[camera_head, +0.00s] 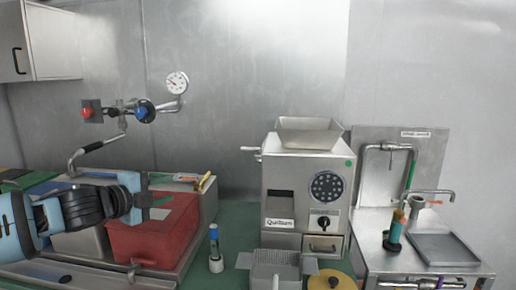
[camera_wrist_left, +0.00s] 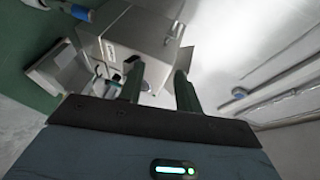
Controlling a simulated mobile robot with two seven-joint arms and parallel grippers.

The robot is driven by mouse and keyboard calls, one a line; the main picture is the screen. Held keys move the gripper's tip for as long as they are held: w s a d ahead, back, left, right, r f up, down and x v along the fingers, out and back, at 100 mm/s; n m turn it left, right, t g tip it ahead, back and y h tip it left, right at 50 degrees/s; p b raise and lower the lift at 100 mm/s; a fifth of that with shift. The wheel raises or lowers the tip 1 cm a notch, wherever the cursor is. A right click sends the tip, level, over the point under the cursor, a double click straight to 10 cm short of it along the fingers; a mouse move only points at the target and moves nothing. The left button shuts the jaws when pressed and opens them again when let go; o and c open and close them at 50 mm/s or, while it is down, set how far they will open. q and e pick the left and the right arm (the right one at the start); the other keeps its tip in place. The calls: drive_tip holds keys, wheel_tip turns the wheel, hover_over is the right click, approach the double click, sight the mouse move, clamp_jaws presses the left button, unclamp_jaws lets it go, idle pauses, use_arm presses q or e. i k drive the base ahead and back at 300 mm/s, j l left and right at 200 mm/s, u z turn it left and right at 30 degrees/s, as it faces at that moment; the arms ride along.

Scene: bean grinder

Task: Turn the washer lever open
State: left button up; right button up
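The washer-like station stands at the far right of the head view, with a metal back panel (camera_head: 432,160), a bent pipe (camera_head: 388,147), a spout (camera_head: 432,192) and a sunken tray (camera_head: 445,248). A thin bar with a purple part (camera_head: 440,284) runs along its front edge. I cannot tell for certain which part is the washer lever. My left gripper (camera_head: 152,199) is at the left, over the red bin and far from this station. In the left wrist view its two dark green fingers (camera_wrist_left: 160,88) are apart with nothing between them. My right gripper is not in view.
A metal grinder (camera_head: 308,180) with a hopper stands in the middle. The red bin (camera_head: 160,235) is below my left gripper. A wall tap with red and blue knobs (camera_head: 144,110) is behind it. A blue-topped bottle (camera_head: 215,248) and a yellow-lidded item (camera_head: 330,282) stand near the front.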

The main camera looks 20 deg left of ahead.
sight(249, 149)
drive_tip(key=i+l, duration=0.1)
drive_tip(key=i, duration=1.2)
